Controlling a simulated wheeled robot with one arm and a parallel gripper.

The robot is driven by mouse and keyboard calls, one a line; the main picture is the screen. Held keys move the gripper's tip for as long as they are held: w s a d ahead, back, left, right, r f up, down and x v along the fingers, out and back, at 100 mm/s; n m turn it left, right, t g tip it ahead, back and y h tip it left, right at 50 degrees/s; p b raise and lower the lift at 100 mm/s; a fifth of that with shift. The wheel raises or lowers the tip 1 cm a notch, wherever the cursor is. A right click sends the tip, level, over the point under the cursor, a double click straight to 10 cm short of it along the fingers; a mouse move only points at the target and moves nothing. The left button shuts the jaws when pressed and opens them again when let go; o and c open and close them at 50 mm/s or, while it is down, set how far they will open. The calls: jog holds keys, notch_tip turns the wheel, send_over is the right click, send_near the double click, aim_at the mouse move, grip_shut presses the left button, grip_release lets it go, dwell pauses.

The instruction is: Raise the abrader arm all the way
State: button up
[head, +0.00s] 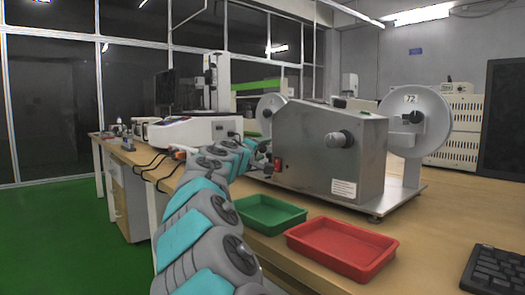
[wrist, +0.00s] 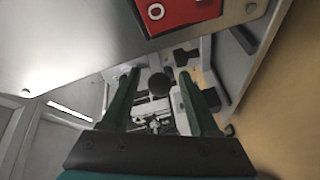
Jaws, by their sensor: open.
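The abrader is a grey metal box (head: 330,155) on the bench, with a wheel marked 72 (head: 415,115) at its right and another wheel (head: 270,108) at its left. My gripper (wrist: 160,73) is open at the box's left end, its two green fingers spread. A dark round knob (wrist: 159,84) shows between the fingers in the wrist view, among light metal parts. I cannot tell how far beyond the fingertips it is, or whether they touch it. The abrader arm itself is not clearly distinguishable.
A red switch plate (wrist: 180,12) on grey metal is close above the fingers in the wrist view. A green tray (head: 268,213) and a red tray (head: 340,246) lie in front of the box. A white instrument (head: 190,132) stands left of my arm; a keyboard (head: 497,270) is at right.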

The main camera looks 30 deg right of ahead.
jog(key=shift+c, duration=0.3)
grip_shut()
dwell(0.3)
dwell(0.9)
